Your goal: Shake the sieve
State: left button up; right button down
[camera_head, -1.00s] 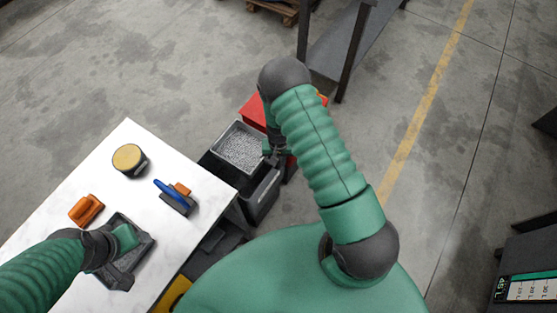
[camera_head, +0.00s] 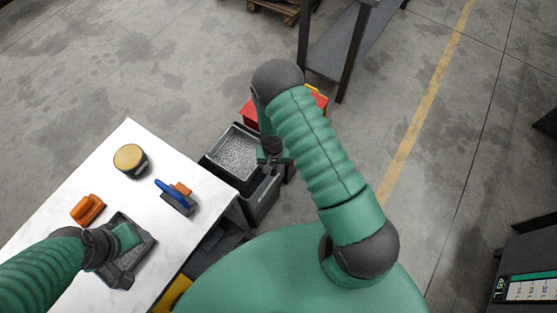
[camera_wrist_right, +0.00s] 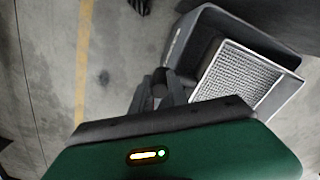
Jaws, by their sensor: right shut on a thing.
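The sieve (camera_head: 235,150) is a dark square frame with a grey granular or mesh surface. It is in the middle of the head view, over a dark bin (camera_head: 262,203). In the right wrist view the sieve (camera_wrist_right: 240,78) lies to the right, its light rim tilted against the bin (camera_wrist_right: 205,28). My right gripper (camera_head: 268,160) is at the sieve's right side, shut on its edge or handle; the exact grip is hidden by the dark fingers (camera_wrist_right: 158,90). My left gripper (camera_head: 112,243) is over a dark tray (camera_head: 137,268) on the white table; its fingertips are hidden.
The white table (camera_head: 90,170) carries a yellow-topped round tin (camera_head: 130,159), an orange object (camera_head: 87,208) and a blue-handled tool (camera_head: 173,193). A red box (camera_head: 250,113) is behind the bin. A grey shelf (camera_head: 340,45) stands farther back. Open floor lies to the right.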

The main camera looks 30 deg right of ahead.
jog(key=a, duration=0.1)
jog(key=s+a, duration=0.1)
jog(key=a, duration=0.1)
jog(key=shift+s, duration=0.1)
jog(key=c, duration=1.5)
grip_release()
jog(key=shift+o, duration=1)
notch_tip(320, 180, up, 17)
jog(key=p, duration=0.1)
